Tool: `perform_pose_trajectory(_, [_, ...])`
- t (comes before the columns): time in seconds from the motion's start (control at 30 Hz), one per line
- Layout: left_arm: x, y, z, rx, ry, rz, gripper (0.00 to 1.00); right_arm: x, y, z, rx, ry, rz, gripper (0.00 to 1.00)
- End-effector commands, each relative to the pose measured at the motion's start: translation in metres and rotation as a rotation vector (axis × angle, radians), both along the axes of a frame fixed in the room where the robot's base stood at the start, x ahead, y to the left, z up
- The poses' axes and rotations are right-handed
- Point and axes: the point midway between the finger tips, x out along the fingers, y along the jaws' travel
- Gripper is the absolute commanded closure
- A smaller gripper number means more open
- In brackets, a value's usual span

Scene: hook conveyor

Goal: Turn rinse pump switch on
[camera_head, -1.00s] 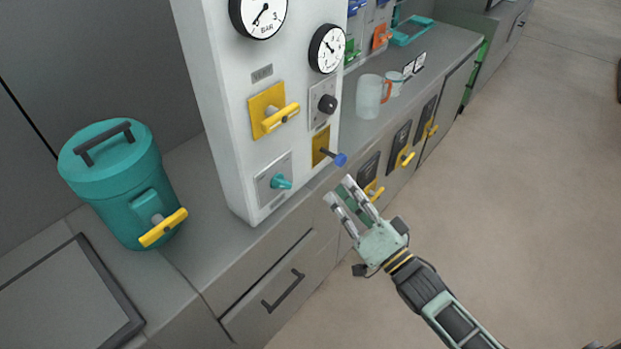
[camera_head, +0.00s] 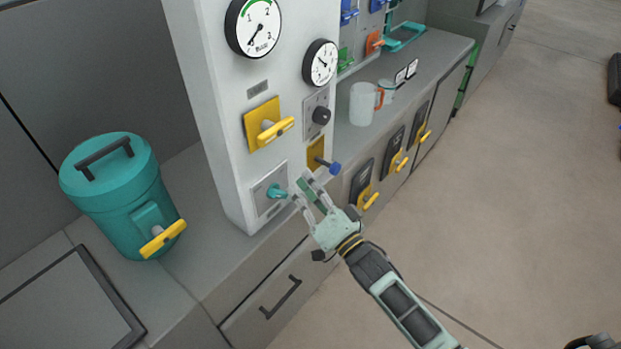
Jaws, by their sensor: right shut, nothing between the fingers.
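The white control panel (camera_head: 205,120) carries several controls, and I cannot read their labels to tell which is the rinse pump switch. A teal knob switch (camera_head: 275,191) sits on a grey plate low on the panel. A blue-tipped lever (camera_head: 333,167) sticks out of a yellow plate to its right. A black knob (camera_head: 321,115) and a yellow handle (camera_head: 275,131) are above. My right gripper (camera_head: 301,187) is shut and empty, its fingertips just right of the teal knob and below the blue-tipped lever. I cannot tell whether it touches the knob. My left gripper is out of view.
A teal lidded canister (camera_head: 118,190) with a yellow handle stands on the counter at left. Two gauges (camera_head: 253,27) top the panel. A clear mug (camera_head: 362,104) stands behind it. Drawers and yellow-handled black plates (camera_head: 362,188) line the counter front. The floor at right is open.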

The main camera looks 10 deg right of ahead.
Motion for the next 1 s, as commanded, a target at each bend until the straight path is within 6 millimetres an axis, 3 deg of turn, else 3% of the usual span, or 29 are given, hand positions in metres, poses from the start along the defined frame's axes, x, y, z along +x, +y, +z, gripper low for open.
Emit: perform_pose_trajectory(1.0, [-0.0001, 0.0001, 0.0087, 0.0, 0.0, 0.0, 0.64, -0.0002, -0.0001, -0.0048, 0.081, 0.063, 0.001, 1.0])
